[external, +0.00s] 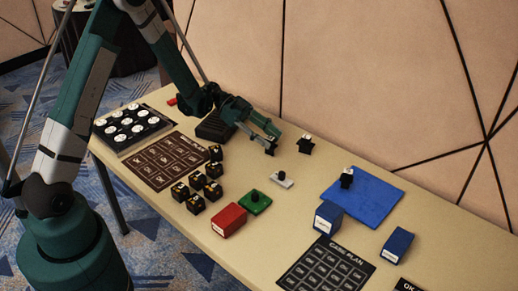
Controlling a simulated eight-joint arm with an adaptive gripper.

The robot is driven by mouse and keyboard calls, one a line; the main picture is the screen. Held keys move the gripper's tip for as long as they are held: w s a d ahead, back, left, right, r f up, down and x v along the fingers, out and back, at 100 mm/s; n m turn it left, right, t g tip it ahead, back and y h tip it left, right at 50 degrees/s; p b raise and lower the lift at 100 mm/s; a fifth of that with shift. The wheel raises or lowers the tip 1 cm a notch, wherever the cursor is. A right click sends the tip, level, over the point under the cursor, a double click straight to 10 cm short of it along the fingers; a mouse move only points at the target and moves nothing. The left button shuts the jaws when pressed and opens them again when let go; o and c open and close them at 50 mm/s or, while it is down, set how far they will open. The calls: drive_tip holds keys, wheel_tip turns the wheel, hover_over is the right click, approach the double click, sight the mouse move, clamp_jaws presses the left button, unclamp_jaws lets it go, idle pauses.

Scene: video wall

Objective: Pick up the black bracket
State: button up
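A small black piece with a white top (305,145), which may be the black bracket, stands on the table near the wall. A similar black-and-white piece (346,179) stands on the blue mat. I cannot tell for sure which one is the bracket. My gripper (274,143) is low over the table, just left of the first piece and apart from it. Its two green fingers with dark tips look spread, with no object visible between them.
A white piece (282,180), a green block (255,202) and a red box (229,220) lie in front of my gripper. Several black cubes (196,204) stand to the left. Blue boxes (328,217) and the blue mat (375,200) are right. The wall borders the table's back.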

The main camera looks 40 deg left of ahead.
drive_tip(key=shift+d, duration=0.25)
idle(0.3)
drive_tip(key=c, duration=1.2)
